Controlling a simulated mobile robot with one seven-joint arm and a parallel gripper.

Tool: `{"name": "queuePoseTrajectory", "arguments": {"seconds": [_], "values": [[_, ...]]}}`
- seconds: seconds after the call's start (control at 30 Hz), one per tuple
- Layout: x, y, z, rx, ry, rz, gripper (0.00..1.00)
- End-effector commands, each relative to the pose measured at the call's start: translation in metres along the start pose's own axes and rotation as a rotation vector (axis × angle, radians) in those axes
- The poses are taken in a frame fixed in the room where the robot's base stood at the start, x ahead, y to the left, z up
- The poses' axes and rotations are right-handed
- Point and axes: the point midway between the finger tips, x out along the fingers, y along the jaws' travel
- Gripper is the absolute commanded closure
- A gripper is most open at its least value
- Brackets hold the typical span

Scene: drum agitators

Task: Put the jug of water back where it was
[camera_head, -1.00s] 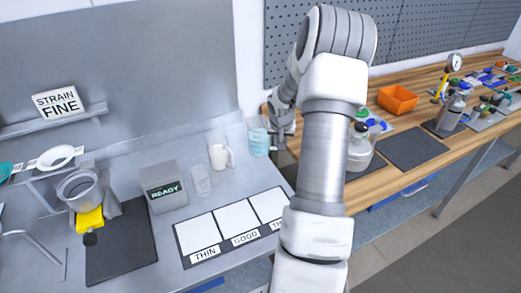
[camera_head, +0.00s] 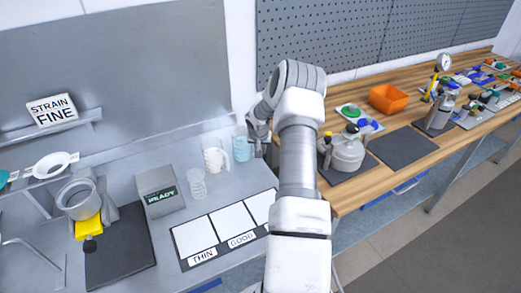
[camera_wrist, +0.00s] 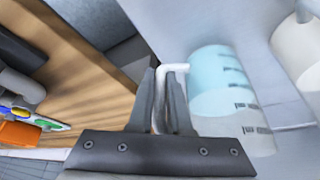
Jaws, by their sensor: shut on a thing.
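The jug of water (camera_head: 241,145) is clear with bluish water and measuring marks. It is upright at the back right of the grey bench, close to the bench's right edge. My gripper (camera_head: 256,136) is at its right side. In the wrist view the fingers (camera_wrist: 162,98) are shut on the jug's white handle, and the jug's body (camera_wrist: 222,90) lies to the right of them. I cannot tell whether the jug's base touches the bench.
A white jug (camera_head: 214,158) stands just left of the water jug, with a small clear beaker (camera_head: 197,184) in front. The READY box (camera_head: 160,191) and a mat with THIN and GOOD cards (camera_head: 221,231) are nearer.

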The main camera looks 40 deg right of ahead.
Motion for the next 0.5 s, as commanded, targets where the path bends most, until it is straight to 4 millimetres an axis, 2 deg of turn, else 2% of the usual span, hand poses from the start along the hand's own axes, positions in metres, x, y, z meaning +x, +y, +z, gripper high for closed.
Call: {"name": "queuePoseTrajectory", "arguments": {"seconds": [0.47, 0.5], "values": [[0.0094, -0.0002, 0.0033, 0.0, 0.003, -0.001, 1.0], [0.01, 0.0002, 0.0044, 0.0, 0.001, 0.001, 0.82]]}}
